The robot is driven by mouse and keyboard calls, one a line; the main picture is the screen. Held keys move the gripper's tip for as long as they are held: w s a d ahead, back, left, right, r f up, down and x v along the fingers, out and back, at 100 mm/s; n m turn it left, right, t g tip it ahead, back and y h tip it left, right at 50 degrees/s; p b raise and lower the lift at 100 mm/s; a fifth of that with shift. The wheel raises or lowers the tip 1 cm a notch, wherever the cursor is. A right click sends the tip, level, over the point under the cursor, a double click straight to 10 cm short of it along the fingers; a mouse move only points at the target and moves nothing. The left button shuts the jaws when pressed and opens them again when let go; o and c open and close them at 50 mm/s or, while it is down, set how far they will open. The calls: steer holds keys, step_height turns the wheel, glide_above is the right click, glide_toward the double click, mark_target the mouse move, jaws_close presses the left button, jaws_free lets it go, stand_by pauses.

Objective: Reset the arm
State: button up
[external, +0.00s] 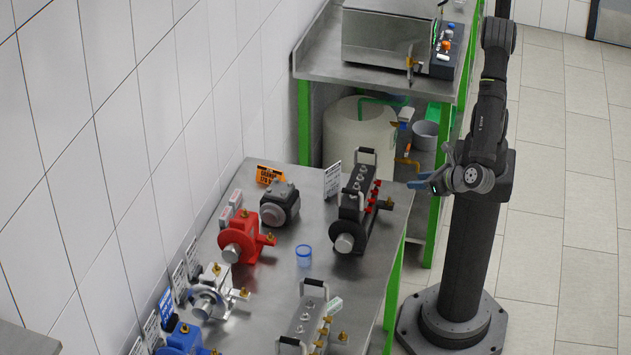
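My gripper (424,183) is at the right edge of the front metal table, near the level of its top, with its blue-grey fingers pointing left. It looks empty, but the fingers are too small to tell whether they are open or shut. My arm is folded over its dark column, which stands on the floor to the right of the table.
The metal table (285,240) carries a red pump (240,240), a grey motor (280,205), a black manifold (357,212), a silver pump (215,292), a blue pump (182,340), a light manifold (308,318) and a blue-rimmed cup (304,256). Floor (570,200) at right is clear.

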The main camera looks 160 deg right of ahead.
steer(key=w+a+f+n+t+h, duration=0.1)
steer(key=w+a+n+t+h, duration=0.2)
steer(key=w, duration=0.4)
steer(key=w+a+f+n+t+h, duration=0.1)
steer(key=w+a+n+t+h, duration=0.15)
steer(key=w+a, duration=0.4)
steer(key=w+d+h, duration=0.1)
steer(key=d, duration=0.9)
steer(key=a, duration=0.6)
steer(key=shift+a+r, duration=0.2)
steer(key=shift+a, duration=0.1)
steer(key=shift+m+g, duration=0.25)
stand_by(1.7)
